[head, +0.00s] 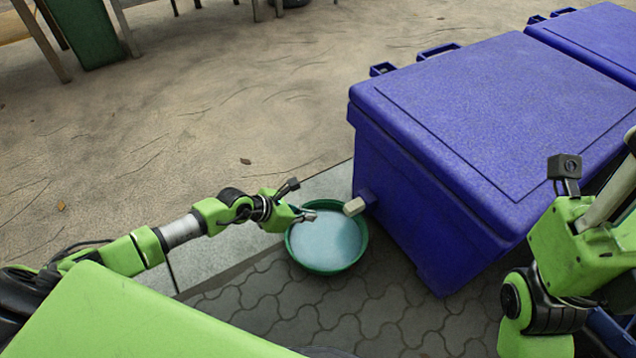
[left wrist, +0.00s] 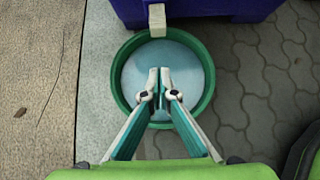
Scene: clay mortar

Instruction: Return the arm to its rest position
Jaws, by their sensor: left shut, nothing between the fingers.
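My left arm reaches in from the left in the head view. My left gripper (head: 303,214) is shut and empty, over the left rim of a round green basin (head: 331,270). The basin stands on the paving and holds a pale blue, liquid-like surface. In the left wrist view, the shut fingertips (left wrist: 159,78) appear in front of the middle of the basin (left wrist: 206,92). My right arm is folded at the right edge of the head view, and its fingers cannot be made out.
A large blue cooler box (head: 430,180) stands right of the basin. Its pale spout block (head: 354,207) juts over the basin rim. A second blue box (head: 600,35) is behind it. Table legs (head: 40,40) and a green bin (head: 88,32) are at the back left. The sandy ground between is open.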

